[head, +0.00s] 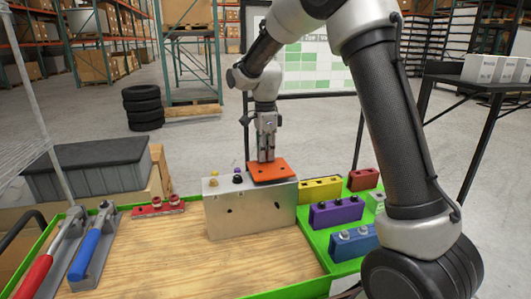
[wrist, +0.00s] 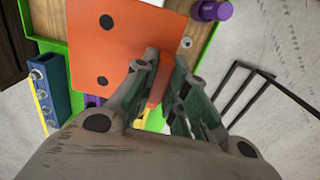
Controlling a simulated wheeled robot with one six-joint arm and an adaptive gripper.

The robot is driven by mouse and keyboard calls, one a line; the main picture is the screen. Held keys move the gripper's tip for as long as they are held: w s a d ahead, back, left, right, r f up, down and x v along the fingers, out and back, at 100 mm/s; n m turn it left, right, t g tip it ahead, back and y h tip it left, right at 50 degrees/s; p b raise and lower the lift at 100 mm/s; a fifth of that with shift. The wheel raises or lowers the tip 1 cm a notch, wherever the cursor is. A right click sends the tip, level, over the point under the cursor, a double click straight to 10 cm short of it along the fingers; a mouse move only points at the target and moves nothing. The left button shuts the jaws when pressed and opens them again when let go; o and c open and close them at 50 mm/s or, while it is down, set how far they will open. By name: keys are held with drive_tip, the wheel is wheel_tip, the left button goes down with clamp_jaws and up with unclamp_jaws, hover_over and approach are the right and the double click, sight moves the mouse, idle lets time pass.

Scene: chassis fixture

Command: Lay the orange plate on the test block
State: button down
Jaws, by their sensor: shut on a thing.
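The orange plate (head: 271,170) is at the top right part of the grey metal test block (head: 235,212). It looks nearly flat, slightly tilted; I cannot tell whether it rests on the block or hovers just above it. My gripper (head: 266,157) points down and is shut on the plate. In the wrist view, the plate (wrist: 125,35) shows dark round holes, and my fingertips (wrist: 163,58) meet at its edge. The plate hides the block there.
The block stands on a wooden board (head: 180,255) with a green rim. Yellow (head: 320,188), purple (head: 336,212), blue (head: 353,241) and red (head: 363,179) blocks lie right of it. Red and blue-handled clamps (head: 92,247) lie left. The board's front middle is clear.

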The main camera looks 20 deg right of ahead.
drive_tip(key=shift+f, duration=0.45)
drive_tip(key=shift+f, duration=0.2)
drive_tip(key=c, duration=1.4)
unclamp_jaws()
drive_tip(key=shift+o, duration=0.2)
wheel_tip(320, 180, up, 9)
